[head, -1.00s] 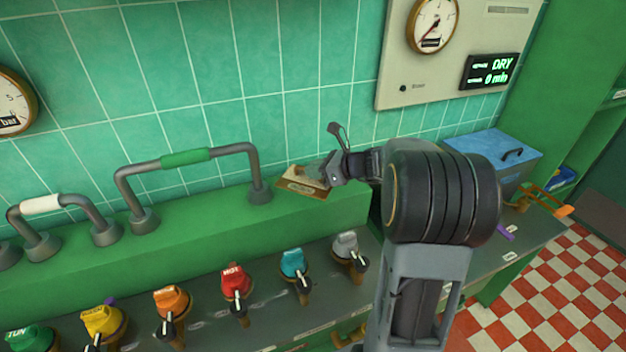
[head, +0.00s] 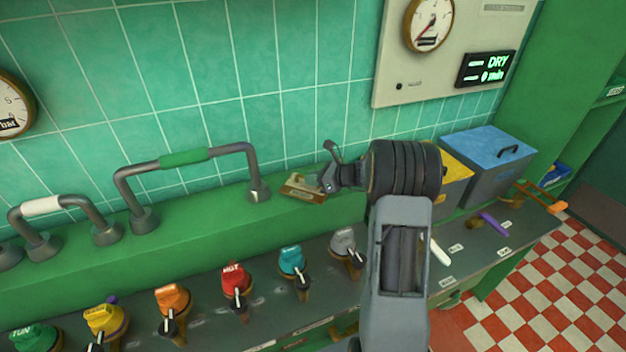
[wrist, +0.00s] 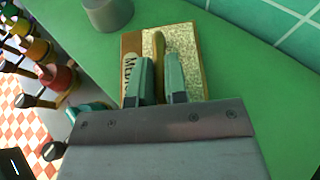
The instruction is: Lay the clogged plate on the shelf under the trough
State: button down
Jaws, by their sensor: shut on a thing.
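A flat brown-edged plate (head: 303,188) with a speckled, gritty face and a brown label reading "MED…" is at the right end of the long green ledge (head: 190,215). My gripper (head: 326,180) is shut on the plate's tan raised grip. In the wrist view, the two green fingers (wrist: 160,80) stand on either side of that grip, with the plate (wrist: 185,60) beyond them over green surface. I cannot tell whether the plate touches the ledge. No shelf under a trough can be clearly made out.
Grey pipe handles (head: 185,157) rise from the ledge left of the plate. Several coloured valve knobs (head: 236,279) line the grey counter below. A yellow box (head: 455,180) and a blue-lidded bin (head: 490,150) stand at the right. A checkered floor (head: 540,290) lies beyond.

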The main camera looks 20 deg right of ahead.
jog(key=shift+f, duration=0.25)
jog(key=shift+f, duration=0.15)
jog(key=c, duration=1.6)
grip_release()
jog(key=shift+f, duration=0.2)
jog(key=o, duration=0.5)
jog(key=shift+r, duration=0.1)
jog(key=shift+c, duration=0.2)
